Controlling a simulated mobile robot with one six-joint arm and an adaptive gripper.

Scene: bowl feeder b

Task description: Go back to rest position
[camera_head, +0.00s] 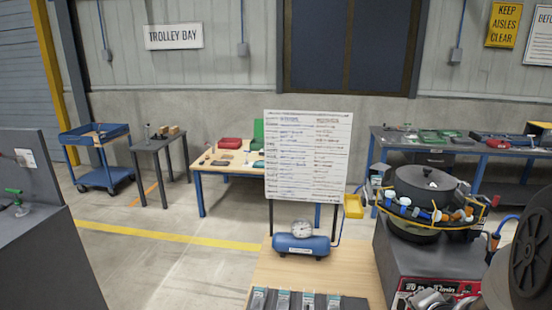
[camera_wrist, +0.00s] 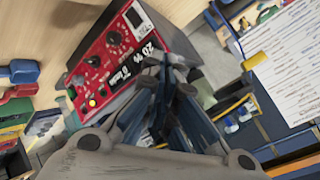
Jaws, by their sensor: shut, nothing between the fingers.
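My gripper (camera_wrist: 167,72) is shut in the wrist view, with its blue-grey fingers together and nothing held between them. The fingers appear in front of a red control box (camera_wrist: 112,62) with knobs and a display; I cannot tell how far apart they are. In the head view my gripper cannot be made out. There the dark bowl feeder (camera_head: 425,190) sits on a grey stand (camera_head: 395,262) at the right, with the red box (camera_head: 430,296) at the lower edge.
A white board (camera_head: 308,150) stands behind a blue air tank (camera_head: 301,245) with a gauge, on a wooden top (camera_head: 265,275). A grey workbench (camera_head: 385,140) is at the back right. A blue trolley (camera_head: 95,175) is far left. The floor at left centre is clear.

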